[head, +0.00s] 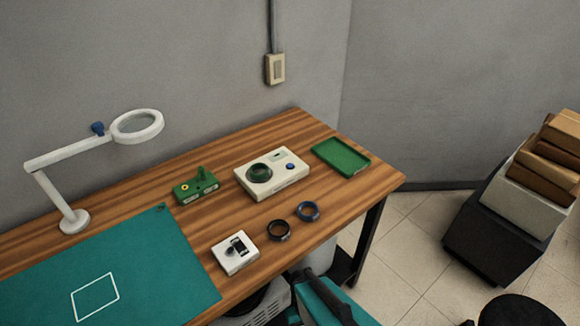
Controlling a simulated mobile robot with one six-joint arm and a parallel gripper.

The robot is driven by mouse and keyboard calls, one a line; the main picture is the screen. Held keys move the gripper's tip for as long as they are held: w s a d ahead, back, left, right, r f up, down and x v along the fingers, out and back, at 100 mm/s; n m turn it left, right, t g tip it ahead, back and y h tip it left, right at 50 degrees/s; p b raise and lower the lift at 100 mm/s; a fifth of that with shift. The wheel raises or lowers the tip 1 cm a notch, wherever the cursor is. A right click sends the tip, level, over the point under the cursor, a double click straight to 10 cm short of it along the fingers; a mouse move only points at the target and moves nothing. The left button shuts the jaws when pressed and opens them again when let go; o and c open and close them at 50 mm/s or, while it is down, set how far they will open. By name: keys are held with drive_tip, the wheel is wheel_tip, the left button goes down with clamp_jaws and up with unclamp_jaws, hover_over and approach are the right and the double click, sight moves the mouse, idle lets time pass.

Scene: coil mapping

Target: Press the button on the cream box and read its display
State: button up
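The cream box (281,183) lies flat on the wooden table, right of the middle of its length. A dark green ring (260,172) sits on the left part of its top. A round blue button (290,166) is on the right part of its top. A small dark window, which looks like the display (277,155), is near its back edge; it is too small to read. My gripper is not in view, and nothing touches the button.
A black ring (279,230) and a dark blue ring (308,211) lie in front of the box. A small white box (229,262), green device (195,187), green tray (341,157), teal mat (150,270) and magnifier lamp (74,221) share the table (375,186).

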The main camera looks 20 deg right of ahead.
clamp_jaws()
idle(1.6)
